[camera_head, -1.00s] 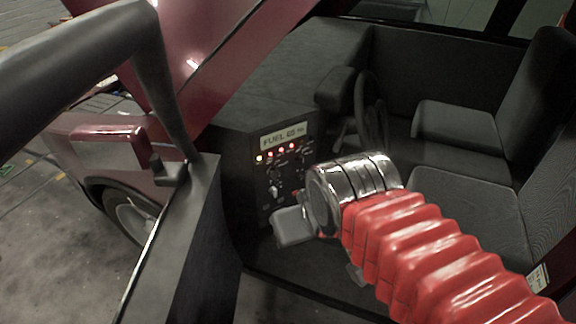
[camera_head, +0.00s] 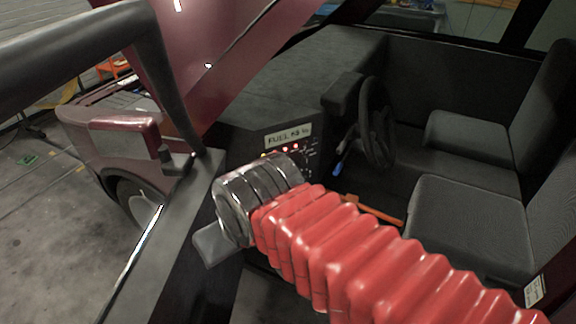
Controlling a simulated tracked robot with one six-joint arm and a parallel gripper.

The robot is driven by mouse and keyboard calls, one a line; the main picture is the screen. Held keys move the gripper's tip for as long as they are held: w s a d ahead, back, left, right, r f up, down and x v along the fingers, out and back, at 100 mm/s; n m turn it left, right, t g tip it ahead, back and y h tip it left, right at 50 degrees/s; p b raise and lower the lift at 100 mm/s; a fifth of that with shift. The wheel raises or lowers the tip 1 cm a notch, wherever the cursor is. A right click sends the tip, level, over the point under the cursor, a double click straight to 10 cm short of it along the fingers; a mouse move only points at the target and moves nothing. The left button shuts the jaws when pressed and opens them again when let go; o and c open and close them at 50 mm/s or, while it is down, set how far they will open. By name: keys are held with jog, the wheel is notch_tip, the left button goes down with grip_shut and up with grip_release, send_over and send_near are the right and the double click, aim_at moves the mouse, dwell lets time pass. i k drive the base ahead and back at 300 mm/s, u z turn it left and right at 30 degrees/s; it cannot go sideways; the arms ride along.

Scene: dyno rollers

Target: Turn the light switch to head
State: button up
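The light switch cannot be made out; the lower part of the panel is hidden behind my arm. My gripper (camera_head: 211,246) shows as a grey finger part below the metal wrist, left of and below the panel, near the door sill. It appears apart from the panel. The frame does not show whether its fingers are open or shut, and no held object is visible.
The steering wheel (camera_head: 375,122) stands right of the panel, with two dark seats (camera_head: 465,220) further right. The open door frame (camera_head: 165,245) runs close along my arm's left. An orange bar (camera_head: 372,209) lies behind my arm.

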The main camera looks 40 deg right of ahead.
aim_at(304, 160)
jog(key=u, duration=0.8)
jog(key=k, duration=1.15)
jog(key=z, duration=0.6)
jog(key=i, duration=1)
jog(key=z, duration=0.05)
